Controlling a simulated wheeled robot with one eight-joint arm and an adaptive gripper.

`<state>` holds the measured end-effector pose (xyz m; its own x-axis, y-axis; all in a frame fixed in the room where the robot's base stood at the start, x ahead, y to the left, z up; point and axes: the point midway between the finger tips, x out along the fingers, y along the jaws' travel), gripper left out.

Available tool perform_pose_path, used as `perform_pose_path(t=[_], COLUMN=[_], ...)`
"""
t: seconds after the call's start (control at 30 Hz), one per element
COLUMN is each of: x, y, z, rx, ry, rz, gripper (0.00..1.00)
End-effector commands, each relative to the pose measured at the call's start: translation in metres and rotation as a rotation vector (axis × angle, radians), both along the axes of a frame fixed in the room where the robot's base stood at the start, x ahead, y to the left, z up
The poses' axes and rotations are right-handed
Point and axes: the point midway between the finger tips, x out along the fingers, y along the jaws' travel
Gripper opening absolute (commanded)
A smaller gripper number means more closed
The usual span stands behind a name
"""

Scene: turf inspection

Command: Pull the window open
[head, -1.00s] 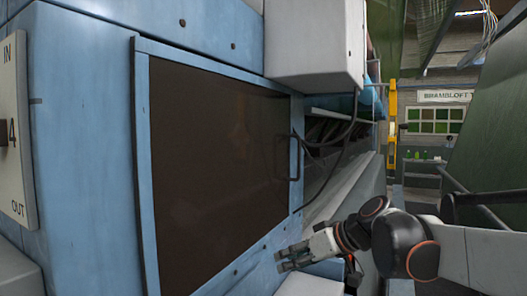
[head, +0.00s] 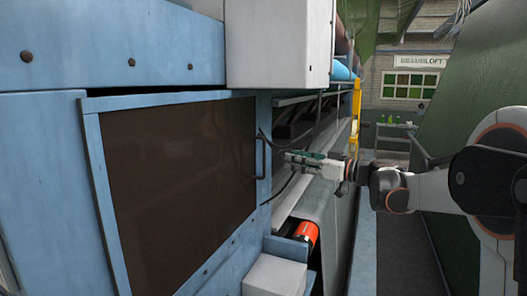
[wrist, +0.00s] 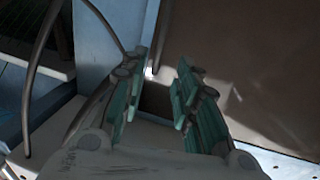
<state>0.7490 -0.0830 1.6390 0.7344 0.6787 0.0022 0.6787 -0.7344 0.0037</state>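The window is a dark brown pane (head: 180,170) in a light blue frame on the side of a blue machine; it looks shut. Its dark upright bar handle (head: 263,158) is on the right side of the frame. My gripper (head: 287,157) is just right of the handle, at about its height, with its fingers pointing left towards it. In the wrist view the green-padded fingers (wrist: 166,75) are apart, with the brown pane (wrist: 250,55) beyond them. A dark bar near the fingertips may be the handle; I cannot tell whether it is between the fingers.
Dark cables (head: 285,180) hang beside the handle, close to my gripper. A white box (head: 278,45) juts out above the window's right side. A pale box (head: 274,275) and an orange-red cylinder (head: 307,233) are below. A clear floor strip (head: 400,235) runs along the right.

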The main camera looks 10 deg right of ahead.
Motion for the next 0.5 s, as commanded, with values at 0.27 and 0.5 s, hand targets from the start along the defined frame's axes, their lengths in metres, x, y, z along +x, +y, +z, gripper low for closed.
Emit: perform_pose_path(t=[0.27, 0.5], x=[0.04, 0.071], y=[0.038, 0.067], z=[0.001, 0.001], rx=[0.0, 0.0], ry=[0.001, 0.003], rz=[0.003, 0.002], gripper=[0.29, 0.29])
